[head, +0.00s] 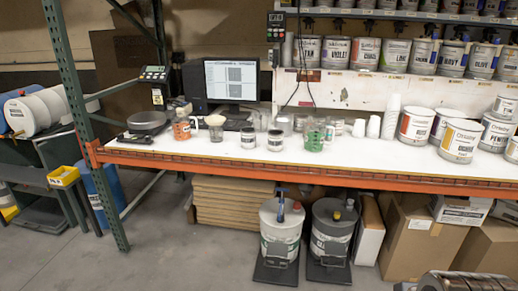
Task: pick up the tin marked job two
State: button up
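Two small tins with dark bands and pale labels stand upright side by side near the front edge of the white bench top: a left small tin (248,138) and a right small tin (276,140). Their print is too small to read, so I cannot tell which, if either, is marked job two. Larger labelled cans, such as a yellow-and-white can (460,141), stand at the bench's right end. My gripper is not in view.
A monitor (232,80) stands behind. An orange beam (300,174) edges the bench; a green post (85,120) rises at left.

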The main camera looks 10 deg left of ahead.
aim_at(248, 134)
jog(key=k, duration=0.9)
jog(key=u, duration=0.4)
jog(key=i, duration=1.8)
jog(key=u, duration=0.1)
